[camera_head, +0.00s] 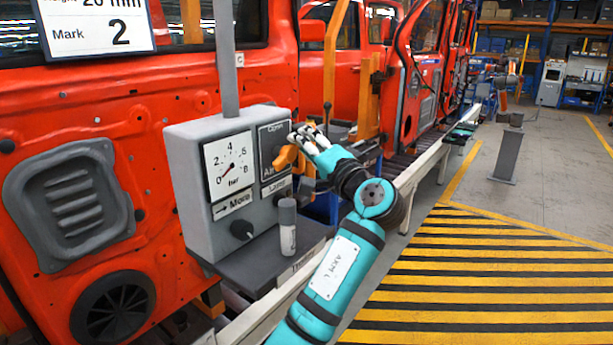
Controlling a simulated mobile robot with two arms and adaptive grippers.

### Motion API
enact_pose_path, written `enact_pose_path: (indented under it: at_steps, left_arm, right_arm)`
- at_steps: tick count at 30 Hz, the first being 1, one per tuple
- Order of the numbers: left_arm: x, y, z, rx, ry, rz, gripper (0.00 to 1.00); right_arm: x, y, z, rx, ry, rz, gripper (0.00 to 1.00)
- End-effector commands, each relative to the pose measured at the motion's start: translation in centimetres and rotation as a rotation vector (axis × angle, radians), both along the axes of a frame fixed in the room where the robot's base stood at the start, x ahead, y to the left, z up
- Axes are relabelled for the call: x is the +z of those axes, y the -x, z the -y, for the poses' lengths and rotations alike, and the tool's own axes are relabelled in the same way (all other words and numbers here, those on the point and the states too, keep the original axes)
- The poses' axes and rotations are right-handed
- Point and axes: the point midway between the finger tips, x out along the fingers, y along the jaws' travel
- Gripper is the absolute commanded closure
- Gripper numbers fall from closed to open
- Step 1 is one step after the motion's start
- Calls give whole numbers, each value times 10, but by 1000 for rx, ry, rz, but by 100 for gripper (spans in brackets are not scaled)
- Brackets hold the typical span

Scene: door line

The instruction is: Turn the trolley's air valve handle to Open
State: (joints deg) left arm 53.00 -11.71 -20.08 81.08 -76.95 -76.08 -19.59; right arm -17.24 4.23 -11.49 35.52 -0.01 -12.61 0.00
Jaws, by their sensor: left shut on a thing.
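The trolley's grey box (188,187) stands in front of the red door. The orange valve handle (286,157) sticks out from this panel. My left gripper (304,140) is at the handle, shut on it, with its pale fingers covering part of the handle and panel. I cannot read the handle's exact setting. My right gripper is not in view.
A grey-capped bottle (288,228) stands on the trolley's dark shelf (262,266), close below my left arm. Black knobs (242,230) sit low on the box. A grey post rises from its top. Striped floor (470,280) at the right is clear.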

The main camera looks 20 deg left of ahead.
Motion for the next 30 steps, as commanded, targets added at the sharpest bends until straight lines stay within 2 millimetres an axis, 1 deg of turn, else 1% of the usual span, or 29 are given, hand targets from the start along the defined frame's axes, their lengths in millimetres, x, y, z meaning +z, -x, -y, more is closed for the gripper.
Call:
enact_pose_path:
  at_steps: [1,6,12,18,21,24,30]
  left_arm:
    - [-10,1,-1,1,16,45,100]
    - [-4,4,-2,1,71,197,100]
    - [3,8,-3,1,135,374,100]
    - [8,13,-5,2,199,551,100]
    - [11,15,-6,1,230,640,100]
    - [14,18,-7,2,262,724,100]
    - [17,23,-9,3,316,873,100]
  right_arm:
    - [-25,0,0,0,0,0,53]
    - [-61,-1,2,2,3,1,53]
    - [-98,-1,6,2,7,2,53]
    - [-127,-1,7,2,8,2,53]
    - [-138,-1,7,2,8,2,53]
    - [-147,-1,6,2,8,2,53]
    - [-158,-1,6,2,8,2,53]
